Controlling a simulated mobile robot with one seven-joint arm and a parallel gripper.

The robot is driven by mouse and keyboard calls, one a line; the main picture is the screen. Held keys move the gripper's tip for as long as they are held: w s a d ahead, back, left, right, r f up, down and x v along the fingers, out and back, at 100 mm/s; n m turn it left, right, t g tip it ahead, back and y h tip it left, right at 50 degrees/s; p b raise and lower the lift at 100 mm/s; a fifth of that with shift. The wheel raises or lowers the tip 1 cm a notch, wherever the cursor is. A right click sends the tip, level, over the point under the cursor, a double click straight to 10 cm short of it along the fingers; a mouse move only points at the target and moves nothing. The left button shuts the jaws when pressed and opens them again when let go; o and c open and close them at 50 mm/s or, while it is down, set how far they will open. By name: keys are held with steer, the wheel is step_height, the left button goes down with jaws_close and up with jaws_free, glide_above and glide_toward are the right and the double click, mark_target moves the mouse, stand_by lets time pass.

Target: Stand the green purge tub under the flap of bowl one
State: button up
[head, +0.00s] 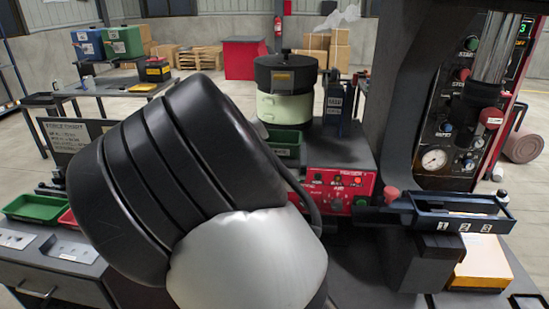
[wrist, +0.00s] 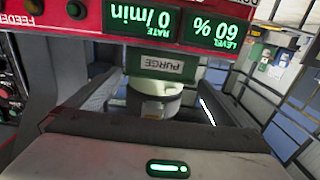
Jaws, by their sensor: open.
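The green purge tub (head: 287,137) stands at the foot of the pale green feeder bowl (head: 284,107) with a black lid, behind the red control panel; my arm hides its left part in the head view. In the wrist view, which looks upside down, the tub (wrist: 162,65) shows its PURGE label, with the pale bowl (wrist: 155,103) beyond. My gripper (wrist: 157,82) is open, its two fingers to either side of the tub's label end. I cannot tell whether they touch it. My arm hides the gripper in the head view. I cannot make out the flap or a bowl number.
A red control panel (head: 340,188) with buttons fronts the feeder. Its displays (wrist: 180,20) read rate 0/min and level 60 %. A dark tray numbered 1 2 3 (head: 465,223) is at the right.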

steer(key=s+d+f+m+g+y, duration=0.2)
steer(key=s+d+f+g, duration=0.1)
steer(key=s+d+g, duration=0.4)
steer(key=s+d+r+g, duration=0.1)
steer(key=s+d, duration=0.3)
steer(key=s, duration=0.5)
steer(key=s+d+r+n+g+h, duration=0.1)
steer(key=s+d, duration=0.3)
steer(key=s, duration=0.5)
steer(key=s+d+r+n+g, duration=0.1)
steer(key=s+d+r+g, duration=0.2)
steer(key=s, duration=0.6)
steer(key=shift+s+d+r, duration=0.3)
steer(key=shift+s+d, duration=0.1)
steer(key=shift+d, duration=0.7)
